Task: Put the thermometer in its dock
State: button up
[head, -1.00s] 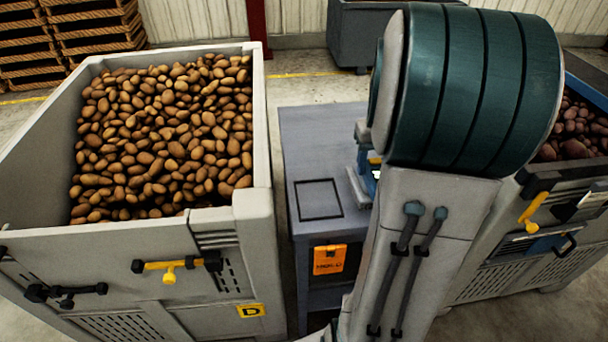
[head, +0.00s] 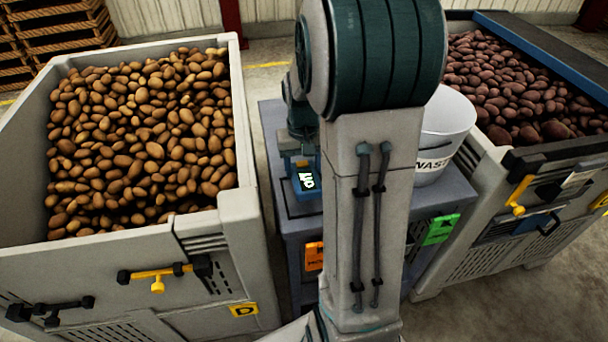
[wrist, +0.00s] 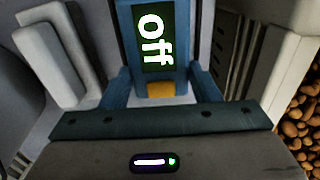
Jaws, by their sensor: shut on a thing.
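The thermometer is a blue device with a dark screen reading "off" and a yellow-orange patch below it. It fills the top middle of the wrist view (wrist: 152,38) and shows small in the head view (head: 306,181). My gripper (wrist: 158,82) is shut on it, with blue fingers at both sides of its lower part. In the head view my gripper (head: 303,165) is over the left part of the grey table (head: 272,125), partly hidden behind my arm. How high the thermometer is above the table, I cannot tell. I cannot make out the dock; my arm hides much of the tabletop.
A crate of brown potatoes (head: 228,225), marked D, stands left of the table. A crate of reddish potatoes (head: 480,215) stands right. A white waste bucket (head: 447,122) is on the table's right side. An orange label (head: 314,256) and a green label (head: 440,229) are on the table's front.

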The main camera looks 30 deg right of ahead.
aim_at(303, 169)
jog(key=shift+f, duration=1.85)
jog(key=shift+f, duration=0.1)
jog(key=shift+f, duration=0.15)
jog(key=o, duration=1.1)
jog(key=shift+o, duration=0.2)
jog(key=shift+r, duration=0.2)
